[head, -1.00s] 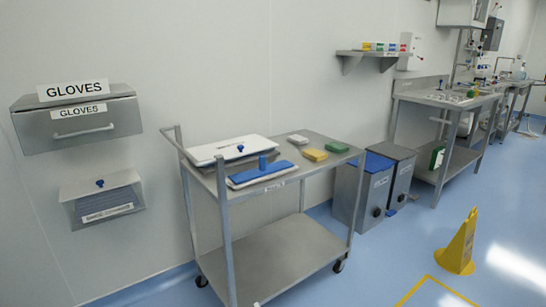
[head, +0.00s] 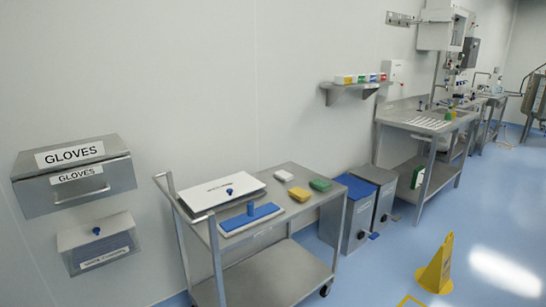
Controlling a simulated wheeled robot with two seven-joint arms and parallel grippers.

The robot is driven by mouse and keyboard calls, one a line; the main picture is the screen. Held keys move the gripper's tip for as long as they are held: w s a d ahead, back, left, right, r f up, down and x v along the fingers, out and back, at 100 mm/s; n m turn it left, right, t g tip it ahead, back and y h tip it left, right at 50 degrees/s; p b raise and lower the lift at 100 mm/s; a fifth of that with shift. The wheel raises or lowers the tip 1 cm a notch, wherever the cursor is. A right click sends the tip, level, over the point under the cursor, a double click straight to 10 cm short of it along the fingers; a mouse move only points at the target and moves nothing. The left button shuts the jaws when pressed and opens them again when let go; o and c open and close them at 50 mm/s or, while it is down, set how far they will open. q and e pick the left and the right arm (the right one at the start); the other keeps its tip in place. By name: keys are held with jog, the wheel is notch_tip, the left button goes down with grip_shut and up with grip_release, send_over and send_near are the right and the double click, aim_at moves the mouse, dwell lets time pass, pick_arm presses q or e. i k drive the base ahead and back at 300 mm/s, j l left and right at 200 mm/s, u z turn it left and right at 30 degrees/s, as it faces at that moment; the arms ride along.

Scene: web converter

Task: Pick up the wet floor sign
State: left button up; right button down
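The wet floor sign (head: 436,268) is yellow and stands upright on the blue floor at the lower right of the head view. Dark marks show on its face, too small to read. Nothing touches it. Neither of my grippers is in the picture.
A steel cart (head: 270,273) on casters stands at centre left. Two bins, one blue-lidded (head: 349,213) and one grey-lidded (head: 381,192), stand by the wall behind it. A steel table (head: 408,117) is farther back. Yellow floor tape (head: 410,301) lies near the sign. The floor at right is clear.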

aim_at(437, 274)
jog(key=z, duration=1.35)
jog(key=i+z, duration=0.1)
jog(key=i, duration=0.75)
jog(key=i+z, duration=0.1)
jog(key=i, duration=0.7)
jog(key=i+j+z, duration=0.1)
jog(key=i, duration=0.75)
jog(key=i+j+z, duration=0.1)
jog(key=i, duration=0.7)
jog(key=j, duration=0.1)
